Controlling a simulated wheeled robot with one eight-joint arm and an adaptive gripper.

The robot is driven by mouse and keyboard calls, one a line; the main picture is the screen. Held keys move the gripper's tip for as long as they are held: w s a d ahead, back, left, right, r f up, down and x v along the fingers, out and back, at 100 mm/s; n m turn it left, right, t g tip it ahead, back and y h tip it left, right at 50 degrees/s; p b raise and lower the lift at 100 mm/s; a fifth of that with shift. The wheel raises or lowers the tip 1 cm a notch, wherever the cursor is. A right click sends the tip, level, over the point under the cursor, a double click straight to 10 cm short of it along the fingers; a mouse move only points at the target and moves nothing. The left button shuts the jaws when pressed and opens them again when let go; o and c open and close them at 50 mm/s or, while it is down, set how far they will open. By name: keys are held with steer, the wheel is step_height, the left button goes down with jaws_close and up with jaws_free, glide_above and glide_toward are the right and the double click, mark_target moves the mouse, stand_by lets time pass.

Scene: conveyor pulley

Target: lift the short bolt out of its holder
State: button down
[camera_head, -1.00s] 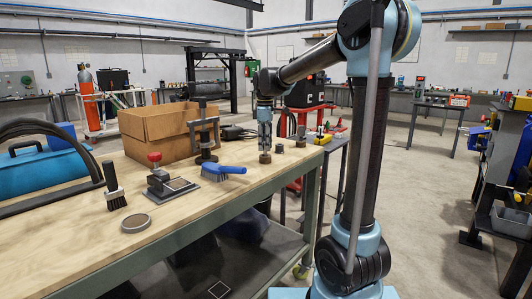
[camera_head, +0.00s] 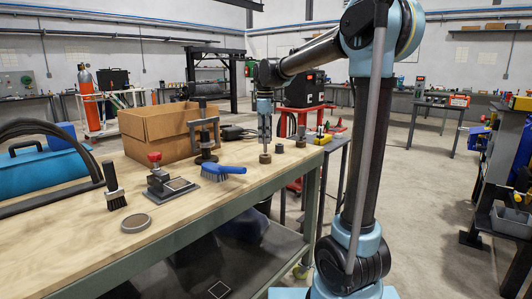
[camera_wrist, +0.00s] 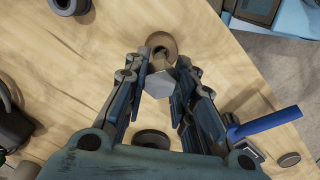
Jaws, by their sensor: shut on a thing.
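In the wrist view, the short bolt's grey hexagonal head (camera_wrist: 160,84) sits between the two fingers of my gripper (camera_wrist: 162,72), which is shut on it. Beyond the head is the bolt's brown round holder (camera_wrist: 166,40), with part of its dark hole showing. I cannot tell whether the bolt's tip is clear of the hole. In the head view, my gripper (camera_head: 265,138) points straight down above the holder (camera_head: 265,158) near the bench's far end. The bolt is too small to make out there.
A second, dark holder (camera_head: 279,148) stands just right of the bolt's holder. A blue brush (camera_head: 222,172), a clamp stand (camera_head: 207,140) and a cardboard box (camera_head: 165,132) are to the left on the wooden bench (camera_head: 180,220). The bench's right edge is close.

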steer(key=shift+r, duration=2.45)
